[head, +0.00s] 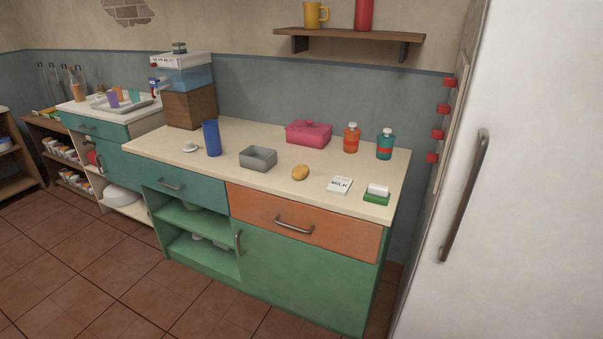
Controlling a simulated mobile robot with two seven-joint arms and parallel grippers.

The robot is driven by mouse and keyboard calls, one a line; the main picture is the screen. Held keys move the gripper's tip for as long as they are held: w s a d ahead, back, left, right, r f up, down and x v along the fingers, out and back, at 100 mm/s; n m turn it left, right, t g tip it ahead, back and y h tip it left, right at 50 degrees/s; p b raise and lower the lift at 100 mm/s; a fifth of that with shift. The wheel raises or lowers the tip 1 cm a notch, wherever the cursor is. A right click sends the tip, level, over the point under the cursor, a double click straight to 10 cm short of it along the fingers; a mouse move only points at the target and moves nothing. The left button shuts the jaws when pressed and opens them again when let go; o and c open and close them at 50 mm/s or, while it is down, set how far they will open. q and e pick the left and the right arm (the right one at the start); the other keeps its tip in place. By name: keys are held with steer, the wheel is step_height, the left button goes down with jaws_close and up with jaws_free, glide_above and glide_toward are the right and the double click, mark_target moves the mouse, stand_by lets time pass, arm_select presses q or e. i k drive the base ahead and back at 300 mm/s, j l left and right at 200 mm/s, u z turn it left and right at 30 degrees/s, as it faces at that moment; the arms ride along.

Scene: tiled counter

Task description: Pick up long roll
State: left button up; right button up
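A small golden-brown oval thing (300,172), which looks like a bread roll, lies on the cream counter top (215,178). It sits between a grey open box and a flat white card marked MILK. No other roll is visible on the counter. It is too small to tell its exact shape. Neither of my grippers shows in the head view.
Near the roll are the grey box (258,158), the MILK card (340,185) and a green-and-white block (377,193). Behind stand a pink box (308,133), an orange bottle (351,137) and a teal bottle (385,144). A blue cup (211,138) stands left. A white fridge (510,170) bounds the right.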

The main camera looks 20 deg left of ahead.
mark_target(300, 172)
steer(key=i+j, duration=0.1)
steer(key=j, duration=0.3)
steer(key=i+j, duration=0.15)
steer(key=j, duration=0.25)
steer(key=i+j, duration=0.1)
steer(key=j, duration=0.25)
steer(key=i+j, duration=0.15)
steer(key=j, duration=0.25)
steer(key=i+j+z, duration=0.1)
steer(key=j, duration=0.3)
steer(key=i+j, duration=0.15)
steer(key=j, duration=0.25)
steer(key=i+j, duration=0.1)
steer(key=j, duration=0.3)
